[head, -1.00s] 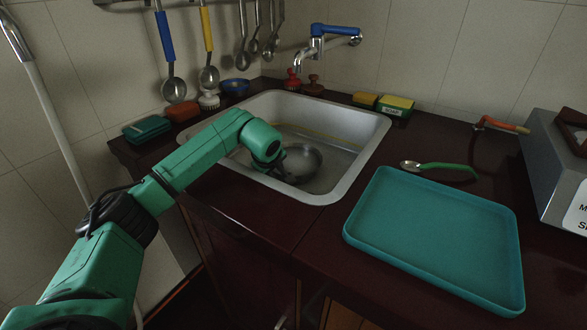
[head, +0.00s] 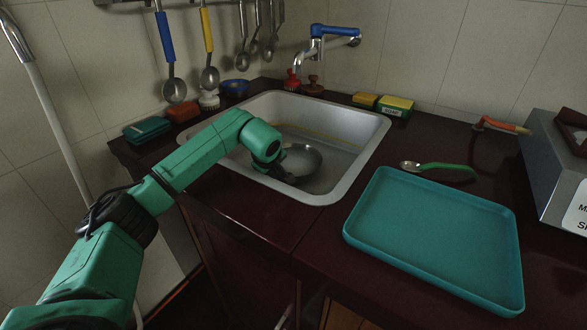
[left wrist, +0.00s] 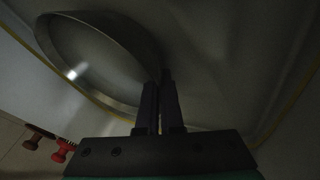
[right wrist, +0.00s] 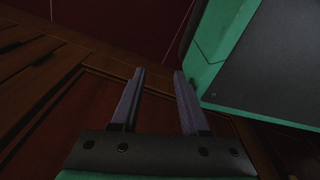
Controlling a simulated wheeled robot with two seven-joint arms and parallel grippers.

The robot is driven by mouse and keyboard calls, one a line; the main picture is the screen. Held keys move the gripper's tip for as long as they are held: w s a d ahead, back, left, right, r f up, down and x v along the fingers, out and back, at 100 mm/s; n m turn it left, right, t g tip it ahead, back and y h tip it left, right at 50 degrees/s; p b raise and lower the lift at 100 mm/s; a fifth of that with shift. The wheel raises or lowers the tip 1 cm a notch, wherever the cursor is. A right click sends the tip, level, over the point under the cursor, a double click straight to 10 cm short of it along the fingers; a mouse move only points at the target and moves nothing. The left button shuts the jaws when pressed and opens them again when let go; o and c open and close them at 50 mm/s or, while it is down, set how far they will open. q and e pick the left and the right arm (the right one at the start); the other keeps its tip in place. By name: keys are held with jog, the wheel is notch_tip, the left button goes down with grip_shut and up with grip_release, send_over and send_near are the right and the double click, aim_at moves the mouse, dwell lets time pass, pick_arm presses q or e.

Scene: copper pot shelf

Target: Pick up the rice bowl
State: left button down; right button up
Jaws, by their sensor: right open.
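A round grey metal bowl (head: 304,160) is in the sink, partly hidden behind my left gripper. In the left wrist view the bowl (left wrist: 95,58) lies tilted, its rim running to the fingers. My left gripper (left wrist: 160,82) has its fingers close together on the rim. In the head view its fingers are mostly hidden by the wrist. A small blue bowl (head: 235,86) stands on the counter behind the sink's left corner. Which bowl is the rice bowl is not marked. My right gripper (right wrist: 157,74) is open and empty, in front of brown wooden panels.
The sink rim (head: 352,170) surrounds the metal bowl. The faucet (head: 325,42) is behind it. An empty teal tray (head: 435,235) lies on the right of the counter, with a green-handled spoon (head: 440,167) behind it. Sponges (head: 396,105) and brushes line the back. A grey appliance (head: 560,170) stands right.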

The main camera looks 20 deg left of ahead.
dwell(0.8)
pick_arm(q)
jog(key=shift+r, duration=0.25)
notch_tip(320, 180, up, 20)
jog(key=p, duration=0.3)
jog(key=shift+f, duration=0.2)
pick_arm(e)
jog(key=s+d, duration=0.1)
jog(key=s, duration=0.5)
jog(key=shift+s+d+f, duration=0.15)
jog(key=shift+s+f, duration=0.15)
jog(key=shift+f, duration=0.05)
pick_arm(q)
jog(key=s+d+f+p, duration=0.35)
jog(key=s+p, duration=0.35)
jog(key=p, duration=1)
pick_arm(e)
notch_tip(320, 180, up, 17)
jog(key=a, duration=0.2)
pick_arm(q)
notch_tip(320, 180, down, 6)
jog(key=h+b, duration=0.1)
jog(key=b, duration=0.4)
jog(key=shift+w+d+f+n+h+b, duration=0.2)
jog(key=shift+w+d+n+h+b, duration=0.1)
jog(key=shift+d+h+b, duration=0.15)
pick_arm(e)
notch_tip(320, 180, down, 6)
jog(key=shift+s, duration=0.15)
